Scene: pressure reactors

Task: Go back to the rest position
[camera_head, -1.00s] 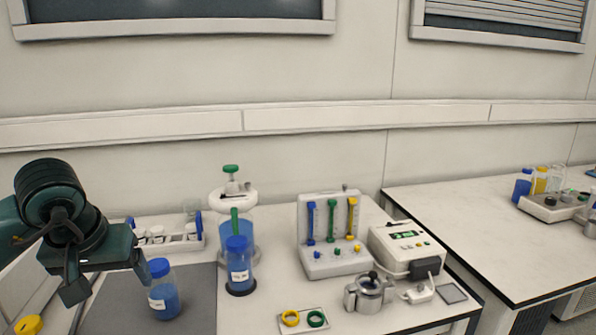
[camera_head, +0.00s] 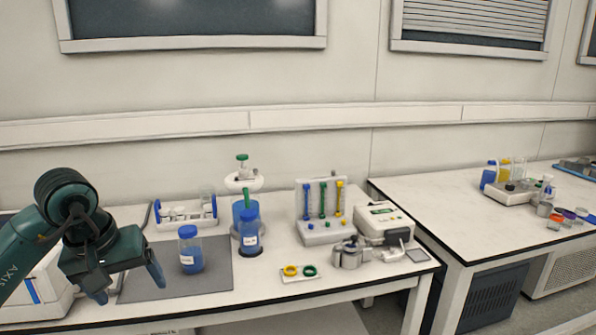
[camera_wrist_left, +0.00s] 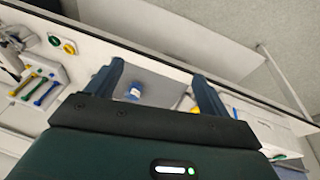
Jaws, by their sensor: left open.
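My left gripper (camera_head: 128,284) is open and empty in the head view, at the left, above the front left part of the bench near the grey mat (camera_head: 140,285). In the left wrist view its two fingers (camera_wrist_left: 160,85) are spread apart, with a blue bottle (camera_wrist_left: 134,91) showing well below and between them. In the head view that blue-capped bottle (camera_head: 191,252) stands upright on the mat, to the right of the gripper and apart from it. My right gripper is not in view.
A second blue bottle (camera_head: 249,235) stands before a reactor vessel (camera_head: 242,182). A rack with coloured levers (camera_head: 322,215), a white control box (camera_head: 384,224), a metal pot (camera_head: 348,254) and a ring plate (camera_head: 300,273) stand to the right. A white rack (camera_head: 186,212) sits behind the mat.

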